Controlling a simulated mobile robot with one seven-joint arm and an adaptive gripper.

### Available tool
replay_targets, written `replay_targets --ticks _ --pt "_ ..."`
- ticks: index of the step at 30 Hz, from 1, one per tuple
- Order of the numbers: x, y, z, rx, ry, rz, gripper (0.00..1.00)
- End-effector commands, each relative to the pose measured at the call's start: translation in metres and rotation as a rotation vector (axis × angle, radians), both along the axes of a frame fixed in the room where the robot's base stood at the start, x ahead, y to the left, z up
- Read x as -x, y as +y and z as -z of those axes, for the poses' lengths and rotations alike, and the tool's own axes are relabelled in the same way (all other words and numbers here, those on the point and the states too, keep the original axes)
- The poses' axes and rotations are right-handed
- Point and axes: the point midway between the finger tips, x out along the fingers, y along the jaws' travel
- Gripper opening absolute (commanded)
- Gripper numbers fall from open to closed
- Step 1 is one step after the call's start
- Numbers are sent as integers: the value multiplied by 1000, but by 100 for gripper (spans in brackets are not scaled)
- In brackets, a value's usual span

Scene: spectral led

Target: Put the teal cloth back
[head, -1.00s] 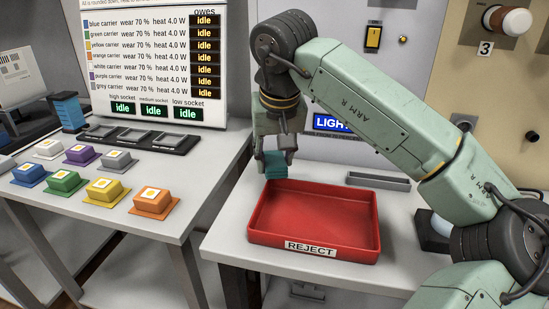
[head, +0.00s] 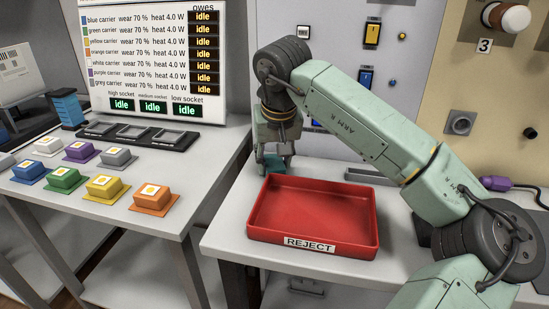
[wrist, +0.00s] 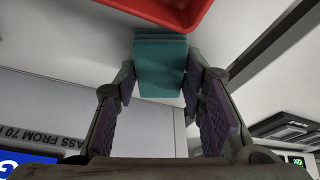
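The teal cloth (head: 279,163) is a small folded block behind the back-left rim of the red reject tray. In the wrist view the cloth (wrist: 161,66) sits between my two fingertips, with the pads against its sides. My gripper (head: 274,158) points down beside the tray and is shut on the cloth. The tray's back edge shows close by in the wrist view. I cannot tell whether the cloth touches the table.
The red tray (head: 312,241) stands on the white table (head: 226,226), close in front of the gripper. A grey holder (head: 372,176) lies behind it. Several coloured carriers, including an orange one (head: 155,197), and a black socket unit (head: 140,135) are on the left bench.

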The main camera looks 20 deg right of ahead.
Motion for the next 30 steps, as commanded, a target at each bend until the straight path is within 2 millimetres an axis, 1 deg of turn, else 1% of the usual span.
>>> replay_targets --ticks 1,6,9,16,20,23,30 --pt "0 0 0 0 0 0 40" --pt "0 0 0 0 0 0 52" --pt "0 0 0 0 0 0 56" --pt "0 0 -1 0 0 0 56" --pt "1 0 -7 1 -1 0 56" --pt "5 1 -20 2 -4 2 56" --pt "21 4 -69 2 -3 2 56"
